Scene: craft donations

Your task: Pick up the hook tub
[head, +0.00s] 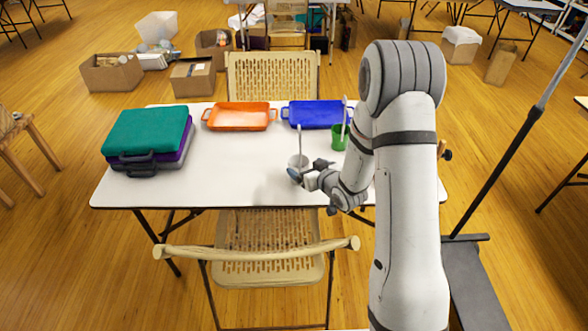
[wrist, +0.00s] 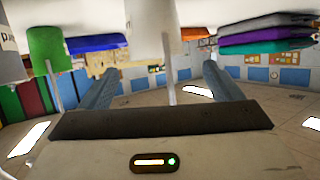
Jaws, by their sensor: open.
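A small white tub (head: 298,161) with a thin upright stick in it stands near the middle of the white table. A green tub (head: 339,138), also with a stick, stands further back to the right. I cannot read which one is the hook tub. My gripper (head: 308,174) is open and low at the white tub, its fingers partly overlapping the tub's lower part. In the wrist view, which is upside down, the white tub (wrist: 150,35) shows between the two fingers (wrist: 159,72), with gaps on both sides. The green tub (wrist: 48,48) is left of them there.
The table (head: 240,190) has an orange tray (head: 239,117) and a blue tray (head: 312,115) at the back. Stacked teal, purple and grey cases (head: 148,138) lie at its left. Its front middle is clear. Folding chairs stand at front (head: 268,262) and back (head: 272,76).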

